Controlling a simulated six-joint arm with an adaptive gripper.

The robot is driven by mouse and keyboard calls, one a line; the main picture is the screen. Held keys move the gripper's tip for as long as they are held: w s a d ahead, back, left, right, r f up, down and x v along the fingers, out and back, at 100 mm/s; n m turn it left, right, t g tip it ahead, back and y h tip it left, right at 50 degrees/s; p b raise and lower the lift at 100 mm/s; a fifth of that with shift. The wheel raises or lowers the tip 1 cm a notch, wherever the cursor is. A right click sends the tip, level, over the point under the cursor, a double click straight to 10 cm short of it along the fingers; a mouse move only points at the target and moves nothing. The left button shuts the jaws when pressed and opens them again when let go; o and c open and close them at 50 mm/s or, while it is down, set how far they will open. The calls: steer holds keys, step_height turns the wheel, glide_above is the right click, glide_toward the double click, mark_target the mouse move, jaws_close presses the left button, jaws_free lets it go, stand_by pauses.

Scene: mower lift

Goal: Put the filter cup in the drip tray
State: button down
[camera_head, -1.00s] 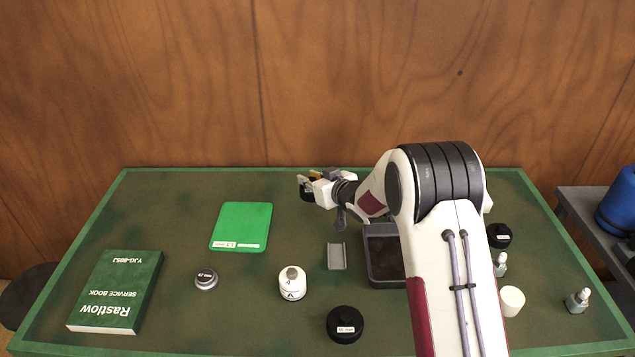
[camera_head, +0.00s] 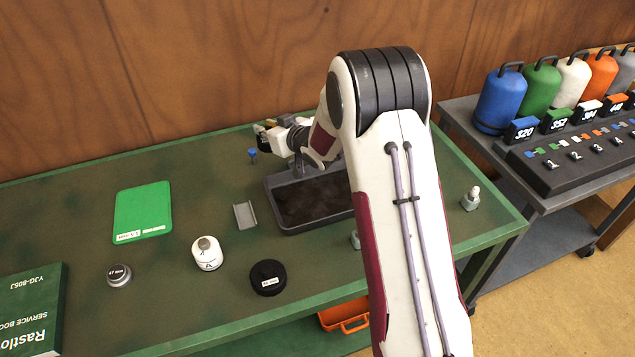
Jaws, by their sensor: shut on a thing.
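The drip tray (camera_head: 283,220) is a dark grey rectangular tray with a dark floor, on the bench at the middle. My arm hides its right part. My gripper (camera_head: 262,138) is just behind the tray's back-left corner, above the bench. It is shut on a small dark thing that is mostly hidden by the fingers; I cannot tell for sure that it is the filter cup. No other thing in view is clearly the filter cup.
A small blue-topped piece (camera_head: 252,155) shows below my gripper. Left of the tray are a grey channel piece (camera_head: 245,215), white jar (camera_head: 207,253), black round part (camera_head: 268,277), green pad (camera_head: 143,212) and book (camera_head: 35,310). A side table with coloured canisters (camera_head: 500,100) stands right.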

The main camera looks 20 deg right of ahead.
steer(key=s+d+m+h, duration=0.2)
steer(key=s+d, duration=0.4)
steer(key=d, duration=0.2)
glide_above(317, 191)
steer(key=shift+f+t, duration=0.4)
steer(key=shift+f, duration=0.05)
steer(key=shift+f, duration=0.15)
steer(key=shift+f, duration=2.8)
steer(key=shift+f, duration=2.1)
steer(key=shift+f, duration=0.1)
steer(key=c, duration=1.8)
jaws_free()
steer(key=shift+c, duration=0.2)
